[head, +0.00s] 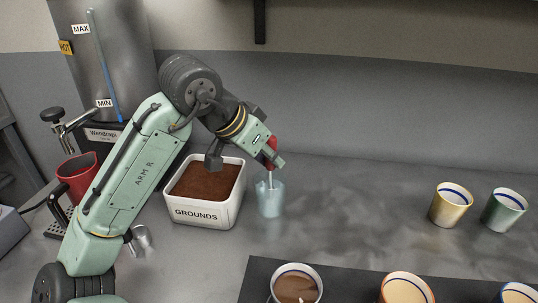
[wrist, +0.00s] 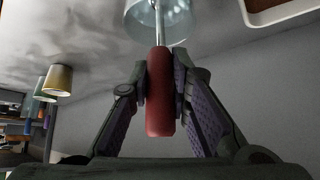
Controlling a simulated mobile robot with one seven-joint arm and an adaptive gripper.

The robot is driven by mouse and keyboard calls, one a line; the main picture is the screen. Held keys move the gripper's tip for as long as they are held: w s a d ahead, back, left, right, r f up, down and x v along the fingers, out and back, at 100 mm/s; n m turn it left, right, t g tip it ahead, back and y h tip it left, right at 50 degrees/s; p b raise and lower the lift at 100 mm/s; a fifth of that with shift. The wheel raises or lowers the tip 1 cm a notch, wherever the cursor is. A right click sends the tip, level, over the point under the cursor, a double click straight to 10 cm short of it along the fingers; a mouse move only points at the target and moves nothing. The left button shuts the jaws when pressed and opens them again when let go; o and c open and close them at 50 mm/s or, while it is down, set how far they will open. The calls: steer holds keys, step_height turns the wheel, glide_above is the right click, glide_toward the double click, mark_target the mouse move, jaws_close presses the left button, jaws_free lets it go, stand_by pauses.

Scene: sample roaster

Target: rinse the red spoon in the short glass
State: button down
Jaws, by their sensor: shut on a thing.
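My gripper (head: 272,157) is shut on the red handle of the spoon (head: 271,147). In the wrist view the red spoon (wrist: 159,92) lies between the two finger pads of my gripper (wrist: 160,85). Its metal shaft runs into the short glass (head: 270,196), a pale blue, clear vessel on the counter right of the grounds box. The glass also shows at the top of the wrist view (wrist: 172,14). The spoon stands nearly upright in the head view, with its lower end inside the glass. The bowl of the spoon is hard to make out.
A white box of brown grounds (head: 203,216) stands just left of the glass. A dark mat (head: 345,287) at the front carries several cups, one with brown liquid (head: 296,288). A yellow cup (head: 450,205) and a green cup (head: 503,210) stand at right. The counter between is clear.

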steer(key=shift+r+p, duration=0.5)
steer(key=shift+p, duration=0.4)
steer(key=shift+r, duration=0.1)
step_height(320, 180, up, 7)
steer(key=p, duration=0.6)
steer(key=shift+r+p, duration=0.1)
steer(key=shift+p, duration=0.25)
stand_by(0.4)
steer(key=shift+r+p, duration=0.45)
steer(key=shift+r, duration=0.05)
steer(key=shift+r+p, duration=0.8)
steer(key=shift+r, duration=0.7)
